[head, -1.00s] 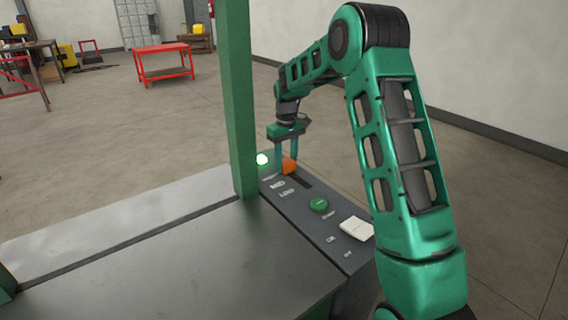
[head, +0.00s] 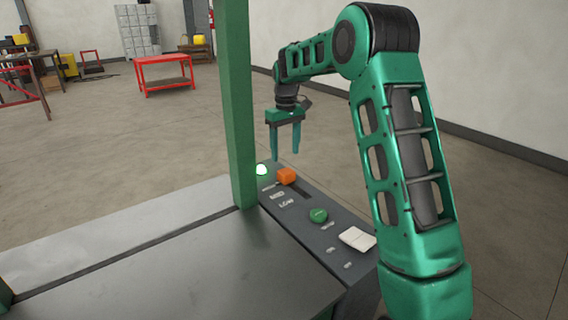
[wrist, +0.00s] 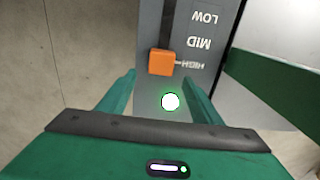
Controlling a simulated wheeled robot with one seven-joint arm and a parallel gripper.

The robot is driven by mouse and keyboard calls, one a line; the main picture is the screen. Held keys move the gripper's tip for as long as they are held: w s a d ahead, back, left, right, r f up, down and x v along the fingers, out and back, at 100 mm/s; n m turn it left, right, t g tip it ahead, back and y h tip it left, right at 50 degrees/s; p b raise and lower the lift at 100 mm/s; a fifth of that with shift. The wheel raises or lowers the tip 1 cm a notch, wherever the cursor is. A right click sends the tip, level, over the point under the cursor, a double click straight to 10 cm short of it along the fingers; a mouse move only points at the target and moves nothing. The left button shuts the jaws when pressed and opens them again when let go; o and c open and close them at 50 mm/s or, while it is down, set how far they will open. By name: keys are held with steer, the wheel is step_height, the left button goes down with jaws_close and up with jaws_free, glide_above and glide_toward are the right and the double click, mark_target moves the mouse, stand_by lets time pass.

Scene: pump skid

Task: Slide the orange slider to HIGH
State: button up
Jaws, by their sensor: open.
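The orange slider (head: 286,176) sits at the far end of its dark slot on the grey control panel (head: 330,232). In the wrist view the orange slider (wrist: 161,62) is level with the HIGH label (wrist: 189,64), with MID and LOW further along. A round lamp (head: 262,169) glows green beyond the slider; the lamp also shows in the wrist view (wrist: 171,102). My gripper (head: 286,154) is open and empty, raised above the panel's far end and apart from the slider. In the wrist view its fingers (wrist: 168,82) are spread wide.
A green post (head: 237,110) stands just left of the slider. A green round button (head: 318,215) and a white rocker switch (head: 357,239) are nearer on the panel.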

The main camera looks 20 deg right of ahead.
steer(key=shift+r, duration=1.05)
steer(key=s+d+r+m, duration=0.2)
steer(key=s, duration=0.7)
steer(key=s+d+r+m, duration=0.1)
steer(key=s+d, duration=0.2)
steer(key=s, duration=0.6)
steer(key=s+d+r+m, duration=0.2)
steer(key=s, duration=0.7)
steer(key=s+a+f+m, duration=0.1)
steer(key=s+f+m, duration=0.1)
steer(key=s, duration=0.9)
steer(key=s+f+m, duration=0.2)
steer(key=s+f, duration=0.3)
steer(key=s, duration=0.6)
steer(key=shift+a+f, duration=0.15)
steer(key=shift+a, duration=0.25)
